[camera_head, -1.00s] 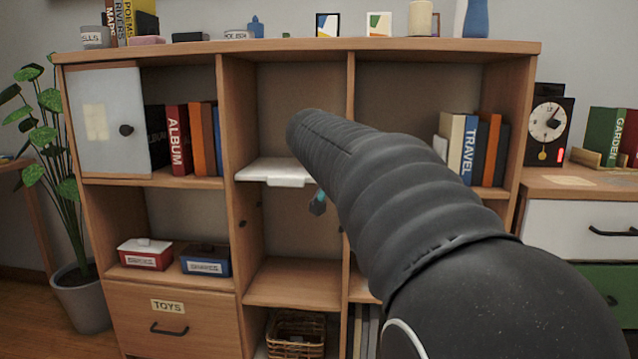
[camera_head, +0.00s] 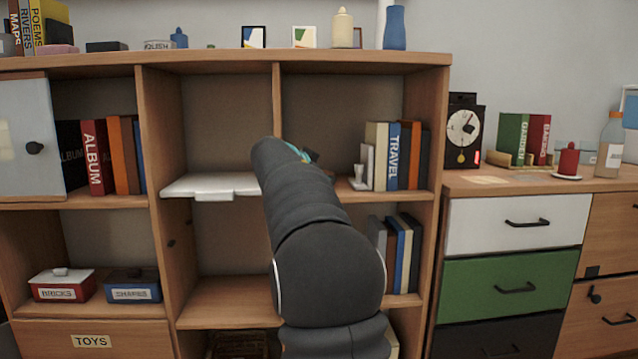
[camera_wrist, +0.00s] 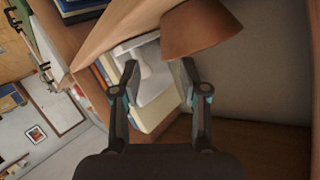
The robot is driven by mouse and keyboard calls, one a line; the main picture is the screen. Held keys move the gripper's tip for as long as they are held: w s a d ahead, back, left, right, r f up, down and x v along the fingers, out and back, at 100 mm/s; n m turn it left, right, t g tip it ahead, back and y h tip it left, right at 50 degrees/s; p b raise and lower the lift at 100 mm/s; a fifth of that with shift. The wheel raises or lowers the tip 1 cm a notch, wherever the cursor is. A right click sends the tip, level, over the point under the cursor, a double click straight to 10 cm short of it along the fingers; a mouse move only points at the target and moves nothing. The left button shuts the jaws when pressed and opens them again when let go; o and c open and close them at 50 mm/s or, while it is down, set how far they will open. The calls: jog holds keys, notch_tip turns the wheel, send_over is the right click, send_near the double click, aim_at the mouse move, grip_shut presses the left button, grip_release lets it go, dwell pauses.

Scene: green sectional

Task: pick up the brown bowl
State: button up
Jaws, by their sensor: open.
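The brown bowl (camera_wrist: 205,30) shows in the wrist view at the top, right of centre and cut by the picture's upper edge. It lies beyond the right fingertip, not between the fingers. My gripper (camera_wrist: 160,69) is open and empty, with its two fingers apart.
A small white stand (camera_head: 358,178) and books (camera_head: 393,155) are right of my gripper on the same shelf. A wooden divider (camera_head: 277,98) stands left of it. A white flap (camera_head: 212,186) juts out of the middle column.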

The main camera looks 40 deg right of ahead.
jog(key=shift+w+p+x, duration=0.15)
jog(key=shift+p+x, duration=0.1)
jog(key=shift+x, duration=1.1)
jog(key=shift+w+p+x, duration=0.2)
jog(key=shift+x, duration=1.2)
jog(key=shift+a+r, duration=0.1)
jog(key=shift+r, duration=0.1)
grip_shut()
